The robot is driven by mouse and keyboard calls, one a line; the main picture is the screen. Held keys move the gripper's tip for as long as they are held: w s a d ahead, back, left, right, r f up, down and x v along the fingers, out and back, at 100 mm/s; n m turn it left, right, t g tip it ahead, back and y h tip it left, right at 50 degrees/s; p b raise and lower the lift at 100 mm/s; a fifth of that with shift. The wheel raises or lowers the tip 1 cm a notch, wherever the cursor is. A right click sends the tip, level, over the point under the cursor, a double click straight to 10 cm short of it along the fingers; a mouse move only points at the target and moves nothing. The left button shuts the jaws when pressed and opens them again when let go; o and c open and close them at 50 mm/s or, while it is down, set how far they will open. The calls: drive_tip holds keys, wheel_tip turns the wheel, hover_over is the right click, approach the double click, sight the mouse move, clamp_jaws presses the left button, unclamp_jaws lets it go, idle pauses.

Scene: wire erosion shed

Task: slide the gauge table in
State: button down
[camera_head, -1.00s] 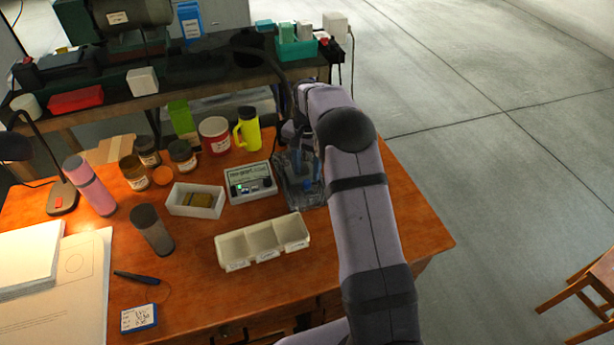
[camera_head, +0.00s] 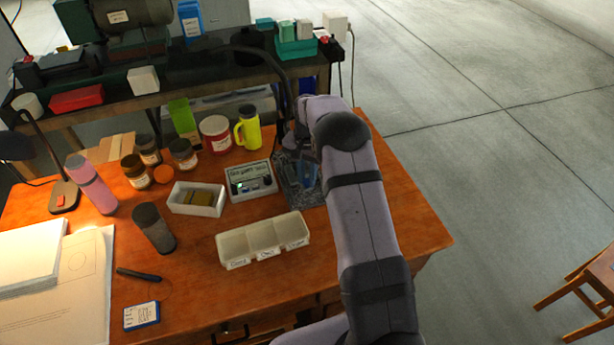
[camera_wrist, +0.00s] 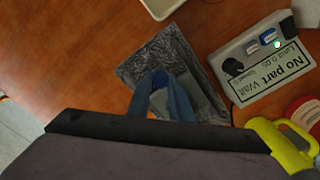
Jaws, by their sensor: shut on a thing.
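The gauge stands on a mottled dark grey slab (camera_head: 290,198) at the right of the desk, which also shows in the wrist view (camera_wrist: 140,64). A smoother grey block on it, seemingly the gauge table (camera_wrist: 207,103), shows beside my blue fingers. My gripper (camera_wrist: 160,78) is low over the slab, shut on a part that the fingers mostly hide. In the head view my gripper (camera_head: 308,174) is partly covered by my wrist. The gauge readout box (camera_head: 250,181) stands just left of the slab; the wrist view reads "No part", "Wait" on it (camera_wrist: 275,75).
A white tray (camera_head: 178,205) with a brass-coloured piece and a three-part white bin (camera_head: 232,262) stand left of the slab. The desk's right front corner is clear.

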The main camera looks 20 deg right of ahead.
drive_tip(key=shift+w, duration=0.1)
drive_tip(key=shift+w+b, duration=0.45)
drive_tip(key=shift+w, duration=1.75)
drive_tip(key=shift+w+r, duration=0.15)
drive_tip(key=shift+w, duration=0.15)
drive_tip(key=c, duration=1.7)
unclamp_jaws()
drive_tip(key=shift+o, duration=0.6)
drive_tip(key=shift+r+b, duration=0.8)
drive_tip(key=shift+r, duration=2.8)
